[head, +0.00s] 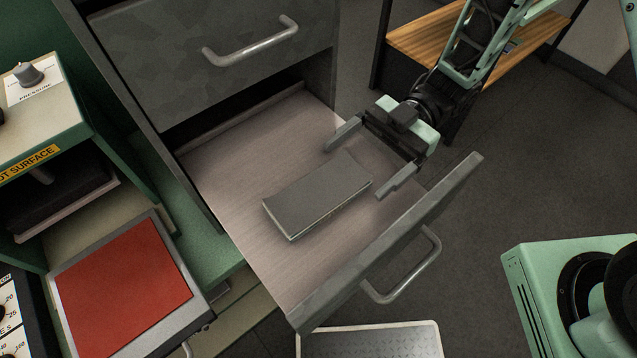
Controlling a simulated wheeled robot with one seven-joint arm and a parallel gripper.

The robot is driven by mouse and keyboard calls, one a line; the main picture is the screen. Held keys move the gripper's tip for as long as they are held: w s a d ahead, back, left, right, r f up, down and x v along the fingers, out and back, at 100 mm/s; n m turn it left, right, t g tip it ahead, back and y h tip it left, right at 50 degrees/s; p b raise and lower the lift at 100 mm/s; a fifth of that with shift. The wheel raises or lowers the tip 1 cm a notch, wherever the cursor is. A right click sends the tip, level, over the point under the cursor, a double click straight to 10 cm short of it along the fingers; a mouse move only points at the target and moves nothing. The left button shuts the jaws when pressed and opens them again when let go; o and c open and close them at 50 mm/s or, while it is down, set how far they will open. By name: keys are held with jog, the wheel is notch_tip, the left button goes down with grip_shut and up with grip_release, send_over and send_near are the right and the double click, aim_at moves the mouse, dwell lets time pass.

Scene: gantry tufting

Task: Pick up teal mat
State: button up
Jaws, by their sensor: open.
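I see no mat that is clearly teal. A flat grey rectangular slab (316,194) lies on the floor of the open drawer (232,160); I cannot tell whether it is the mat. My gripper (356,170) is over the right part of the drawer, at the slab's right end. Its two fingers are spread wide, pointing down-left toward the slab, with nothing held between them. I cannot tell whether the fingertips touch the slab.
The drawer's front panel with its handle (412,272) rises on the right. A closed drawer (215,75) is above. A press marked "hot surface" (35,160) and a red pad (125,291) are at left. A pale textured tray (375,341) lies below.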

aim_at(328, 186)
jog(key=p+x, duration=0.2)
jog(key=x, duration=0.3)
jog(key=shift+a+p, duration=0.35)
jog(key=shift+p, duration=0.05)
jog(key=shift+s+a+f, duration=0.1)
jog(key=shift+a, duration=0.1)
jog(key=c, duration=1.1)
